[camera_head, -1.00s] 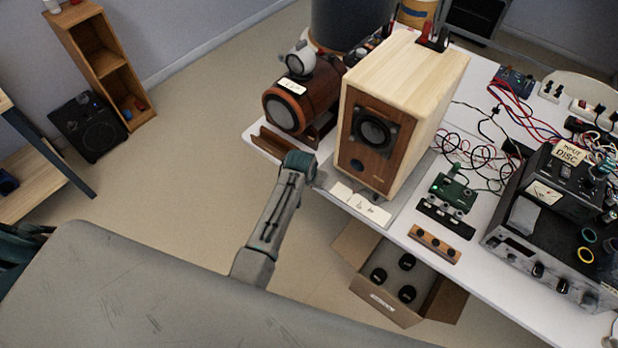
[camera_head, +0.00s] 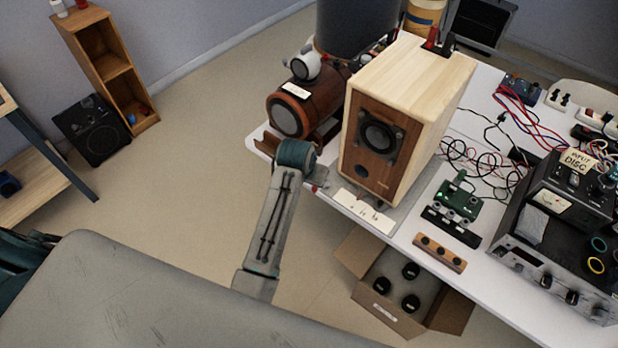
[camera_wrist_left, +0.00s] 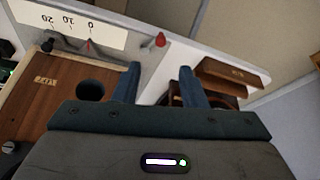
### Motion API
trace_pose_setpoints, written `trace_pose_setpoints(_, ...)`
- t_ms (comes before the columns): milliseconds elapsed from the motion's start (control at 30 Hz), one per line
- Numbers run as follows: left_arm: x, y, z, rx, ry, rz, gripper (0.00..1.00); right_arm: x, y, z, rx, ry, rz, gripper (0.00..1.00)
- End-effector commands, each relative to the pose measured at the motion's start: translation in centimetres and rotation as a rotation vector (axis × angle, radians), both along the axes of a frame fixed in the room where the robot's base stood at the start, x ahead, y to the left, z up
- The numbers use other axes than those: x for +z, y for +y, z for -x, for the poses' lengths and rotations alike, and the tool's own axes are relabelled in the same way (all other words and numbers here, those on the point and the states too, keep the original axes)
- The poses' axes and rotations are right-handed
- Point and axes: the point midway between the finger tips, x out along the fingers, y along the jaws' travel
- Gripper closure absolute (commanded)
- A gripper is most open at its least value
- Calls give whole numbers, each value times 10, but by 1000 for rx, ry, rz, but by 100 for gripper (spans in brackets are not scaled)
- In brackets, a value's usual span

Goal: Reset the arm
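My left arm (camera_head: 272,225) reaches up from the bottom of the head view, its teal joint (camera_head: 296,154) in front of the table's left edge. My left gripper (camera_wrist_left: 158,86) shows in the left wrist view with two teal fingers apart and nothing visible between them. The wooden speaker (camera_head: 372,150) stands upright on the table, right of the arm; its front (camera_wrist_left: 40,95) shows at the left of the wrist view. In the head view the left fingers are hidden. My right gripper is in neither view.
The white table (camera_head: 425,215) carries a brown cylinder (camera_head: 298,110), a green board (camera_head: 458,203) and black equipment with cables. A white scale strip (camera_wrist_left: 70,22) and a red-tipped piece (camera_wrist_left: 160,40) lie near the fingers. An open cardboard box (camera_head: 440,312) sits below.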

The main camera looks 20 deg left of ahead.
Motion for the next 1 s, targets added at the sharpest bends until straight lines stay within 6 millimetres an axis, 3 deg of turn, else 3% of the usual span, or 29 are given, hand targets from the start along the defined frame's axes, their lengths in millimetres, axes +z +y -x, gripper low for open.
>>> trace_pose_setpoints(300,-2,0,0,0,1,0,62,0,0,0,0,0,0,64)
trace_pose_setpoints(367,-10,1,1,-1,6,-2,62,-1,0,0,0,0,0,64)
trace_pose_setpoints(433,-31,2,4,-4,18,-7,62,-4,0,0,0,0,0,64)
trace_pose_setpoints(567,-106,8,22,-10,53,-20,62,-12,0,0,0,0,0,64)
trace_pose_setpoints(667,-179,16,49,-14,87,-28,62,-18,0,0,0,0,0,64)
trace_pose_setpoints(800,-272,30,101,-15,127,-37,62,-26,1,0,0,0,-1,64)
trace_pose_setpoints(867,-309,37,128,-14,144,-40,62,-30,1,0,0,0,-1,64)
trace_pose_setpoints(1000,-386,56,202,-8,186,-49,62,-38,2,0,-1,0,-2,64)
